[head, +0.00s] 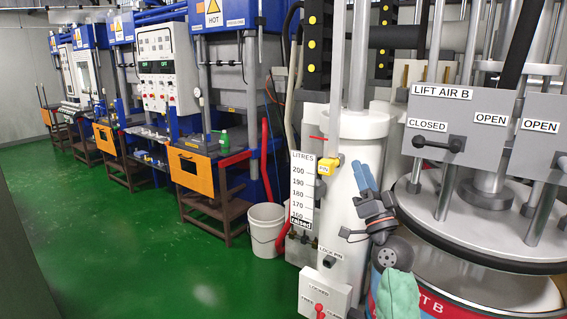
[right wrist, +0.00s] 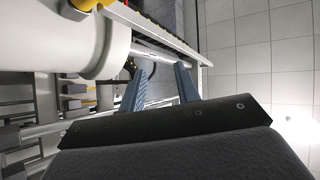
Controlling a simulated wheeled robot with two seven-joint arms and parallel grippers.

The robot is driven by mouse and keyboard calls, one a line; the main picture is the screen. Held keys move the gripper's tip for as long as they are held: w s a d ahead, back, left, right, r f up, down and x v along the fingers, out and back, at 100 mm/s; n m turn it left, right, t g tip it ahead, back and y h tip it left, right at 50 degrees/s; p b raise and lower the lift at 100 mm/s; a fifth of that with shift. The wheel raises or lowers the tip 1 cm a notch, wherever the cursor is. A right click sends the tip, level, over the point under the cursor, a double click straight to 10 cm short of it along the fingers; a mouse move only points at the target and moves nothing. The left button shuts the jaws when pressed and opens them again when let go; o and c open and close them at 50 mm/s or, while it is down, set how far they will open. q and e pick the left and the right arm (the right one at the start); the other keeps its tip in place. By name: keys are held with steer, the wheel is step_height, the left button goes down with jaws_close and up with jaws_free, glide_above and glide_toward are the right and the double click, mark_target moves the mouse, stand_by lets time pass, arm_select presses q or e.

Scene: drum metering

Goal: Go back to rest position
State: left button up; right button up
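My right gripper (head: 364,172) shows in the head view in front of the white cylinder (head: 345,215), its blue fingers pointing up. In the right wrist view the two blue fingers (right wrist: 160,75) stand apart with nothing held between them. My left gripper is in neither view. The grey LIFT AIR B panel (head: 480,125) is at the right, with its black lever (head: 438,144) pointing left beneath the CLOSED label. The large drum (head: 490,285) labelled B stands below it, partly cut off by the frame.
A box with a red handle (head: 320,311) is below. A white bucket (head: 266,232) stands on the floor. Green floor (head: 120,240) at the left is clear.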

steer(key=w+a+f+n+g+y, duration=0.1)
steer(key=w+a+f+n+g, duration=0.1)
steer(key=a+f+n+g, duration=0.3)
steer(key=w+a+f+n+g, duration=0.1)
steer(key=w+f+g, duration=0.15)
steer(key=f, duration=0.55)
steer(key=s+d+f+g+h, duration=0.1)
steer(key=s+f+g+h, duration=0.25)
steer(key=f, duration=0.95)
steer(key=s+d+f+g+h, duration=0.15)
steer(key=s+f+g, duration=0.25)
steer(key=f, duration=0.8)
steer(key=s+d+f+g+h, duration=0.1)
steer(key=s+f+g, duration=0.2)
steer(key=s+f, duration=0.5)
steer(key=s+f+g+h, duration=0.2)
steer(key=s+f, duration=0.4)
steer(key=f, duration=0.5)
steer(key=s+f+g, duration=0.2)
steer(key=s+f, duration=0.4)
steer(key=s, duration=0.6)
steer(key=s+f+g, duration=0.2)
steer(key=s+f, duration=0.5)
steer(key=s, duration=0.5)
steer(key=shift+a+f, duration=0.2)
steer(key=shift+a, duration=0.1)
steer(key=shift+w, duration=0.1)
